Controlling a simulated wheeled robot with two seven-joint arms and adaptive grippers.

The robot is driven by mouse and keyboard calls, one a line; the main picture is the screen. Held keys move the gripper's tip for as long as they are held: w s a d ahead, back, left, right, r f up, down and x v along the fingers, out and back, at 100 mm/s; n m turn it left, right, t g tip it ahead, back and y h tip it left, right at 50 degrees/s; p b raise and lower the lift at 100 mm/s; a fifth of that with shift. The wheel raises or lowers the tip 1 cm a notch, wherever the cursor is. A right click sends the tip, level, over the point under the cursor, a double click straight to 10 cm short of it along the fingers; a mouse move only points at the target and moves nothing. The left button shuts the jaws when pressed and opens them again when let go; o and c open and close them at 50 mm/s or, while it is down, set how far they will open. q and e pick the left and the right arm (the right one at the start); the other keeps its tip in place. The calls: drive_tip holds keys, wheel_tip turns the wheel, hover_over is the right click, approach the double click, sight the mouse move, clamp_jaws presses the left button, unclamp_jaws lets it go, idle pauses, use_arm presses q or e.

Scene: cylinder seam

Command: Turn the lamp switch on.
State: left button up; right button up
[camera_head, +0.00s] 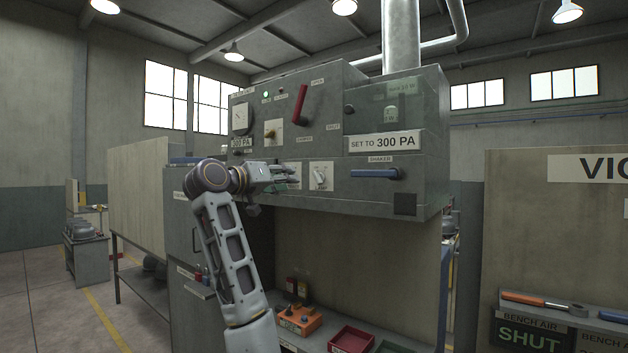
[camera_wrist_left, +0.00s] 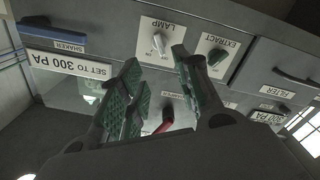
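The lamp switch (camera_head: 320,176) is a small pale knob on a white plate on the front of the grey cabinet. In the left wrist view, which is upside down, the lamp switch (camera_wrist_left: 159,42) shows with its LAMP label, seen beyond the gap between the fingertips. Its knob is slightly tilted. My left gripper (camera_head: 287,178) is in front of the panel, left of the lamp switch and over the extract switch's plate. In the left wrist view the left gripper (camera_wrist_left: 156,62) has its green-padded fingers apart with nothing between them. My right gripper is in neither view.
The extract switch (camera_wrist_left: 216,54) is beside the lamp switch. A blue shaker handle (camera_head: 375,173) sticks out to the right. A red lever (camera_head: 300,105) is above. Below the cabinet, an orange box (camera_head: 300,319) and a red tray (camera_head: 351,340) stand in the recess.

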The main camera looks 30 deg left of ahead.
use_arm(q)
drive_tip(key=shift+w, duration=0.1)
drive_tip(key=p, duration=0.2)
approach(315, 178)
drive_tip(key=w, duration=0.5)
drive_tip(key=w+p, duration=0.1)
drive_tip(key=w, duration=0.1)
drive_tip(key=shift+w+d+r, duration=0.15)
drive_tip(key=shift+w+d, duration=0.2)
drive_tip(key=shift+d, duration=0.05)
drive_tip(key=shift+w, duration=0.55)
drive_tip(key=shift+w+d, duration=0.1)
drive_tip(key=shift+w, duration=0.15)
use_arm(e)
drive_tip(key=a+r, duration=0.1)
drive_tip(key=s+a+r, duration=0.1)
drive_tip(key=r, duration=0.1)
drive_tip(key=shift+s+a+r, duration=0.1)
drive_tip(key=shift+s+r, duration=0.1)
use_arm(q)
clamp_jaws()
